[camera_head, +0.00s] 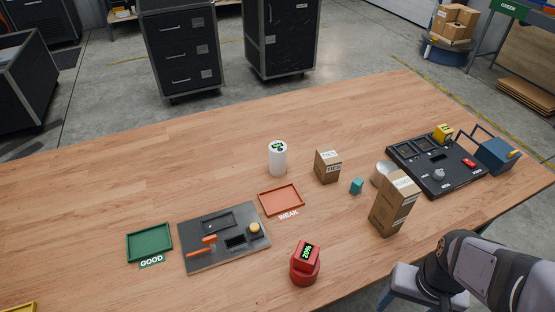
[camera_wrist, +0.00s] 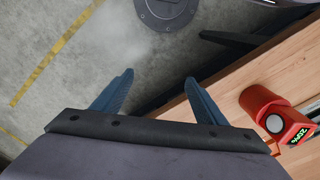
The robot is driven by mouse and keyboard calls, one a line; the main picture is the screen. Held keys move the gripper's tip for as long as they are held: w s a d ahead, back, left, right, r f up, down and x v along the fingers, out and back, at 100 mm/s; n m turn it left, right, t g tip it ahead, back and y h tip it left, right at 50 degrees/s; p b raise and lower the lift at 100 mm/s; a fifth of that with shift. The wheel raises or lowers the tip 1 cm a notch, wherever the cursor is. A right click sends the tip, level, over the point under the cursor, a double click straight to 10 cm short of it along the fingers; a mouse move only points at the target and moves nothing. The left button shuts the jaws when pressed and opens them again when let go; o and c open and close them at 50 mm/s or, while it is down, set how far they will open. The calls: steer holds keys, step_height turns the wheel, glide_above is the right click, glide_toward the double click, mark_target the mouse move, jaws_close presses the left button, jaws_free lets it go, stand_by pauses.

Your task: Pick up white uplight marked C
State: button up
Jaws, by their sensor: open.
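A white cylindrical uplight (camera_head: 278,160) stands upright near the middle of the table in the head view. Its dark top carries a small green display; I cannot read a letter C on it. My gripper (camera_wrist: 158,77) is open and empty in the wrist view, its two blue fingers apart over the floor beside the table edge. The white uplight is not in the wrist view. My arm shows at the lower right of the head view, well away from the white uplight; the fingers cannot be made out there.
A red uplight (camera_head: 304,268) reading 20% stands near the front edge, also in the wrist view (camera_wrist: 266,104). A green GOOD tray (camera_head: 130,246) is left.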

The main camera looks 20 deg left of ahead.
steer(key=w+r+n+t+h+p, duration=0.15)
steer(key=w+r+n+t, duration=0.3)
steer(key=w+r, duration=0.5)
steer(key=w+r+n+t+h+p, duration=0.1)
steer(key=w+r+n+t+h, duration=0.15)
steer(key=w+r+n, duration=0.65)
steer(key=w+a, duration=0.2)
steer(key=w+a+f+n+t+b, duration=0.1)
steer(key=w+a, duration=0.1)
steer(key=w+a+n+t+y, duration=0.1)
steer(key=w+a, duration=0.1)
steer(key=shift+w+f, duration=0.4)
steer(key=w+a+n+t+b, duration=0.2)
steer(key=w+a+n, duration=0.1)
steer(key=a+n, duration=0.3)
steer(key=n+t+y+b, duration=0.7)
steer(key=n+b, duration=0.8)
steer(key=n, duration=0.2)
glide_toward(276, 154)
steer(key=x, duration=0.5)
steer(key=shift+w, duration=0.3)
steer(key=shift+p+x, duration=0.5)
steer(key=shift+x, duration=0.95)
steer(key=shift+p+x, duration=0.75)
steer(key=shift+x, duration=1.45)
